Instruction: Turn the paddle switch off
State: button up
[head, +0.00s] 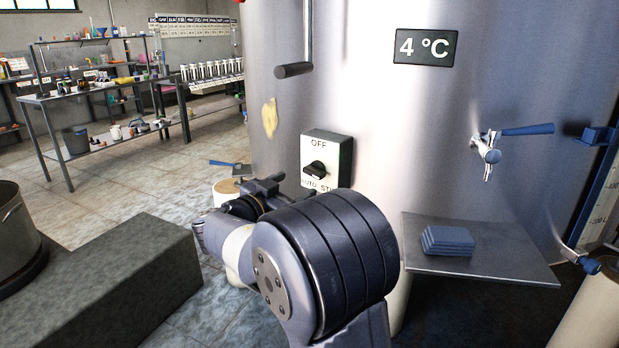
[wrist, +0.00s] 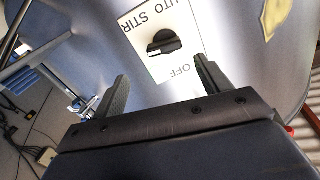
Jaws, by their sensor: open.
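The paddle switch (head: 316,169) is a black knob on a white plate, on a grey box fixed to the steel tank. The plate reads OFF at the top and AUTO and STIR at the bottom, partly hidden by my arm. In the wrist view the plate is upside down, and the black knob (wrist: 165,42) lies crosswise with a small pale mark at its left end. My gripper (wrist: 162,76) is open and empty, its fingers apart below the knob in that view, with OFF between them. In the head view my gripper (head: 265,186) is left of and below the switch box.
A tap with a blue lever (head: 527,130) and a metal shelf (head: 500,262) holding blue pads (head: 447,240) are on the right. A hanging handle (head: 294,70) is above the switch. A grey block (head: 120,275) with a pot (head: 15,240) stands at left.

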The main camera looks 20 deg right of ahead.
aim_at(311, 174)
jog(key=x, duration=0.7)
jog(key=shift+w+r, duration=0.1)
jog(key=shift+w, duration=0.35)
jog(key=shift+c, duration=0.4)
jog(key=c, duration=0.9)
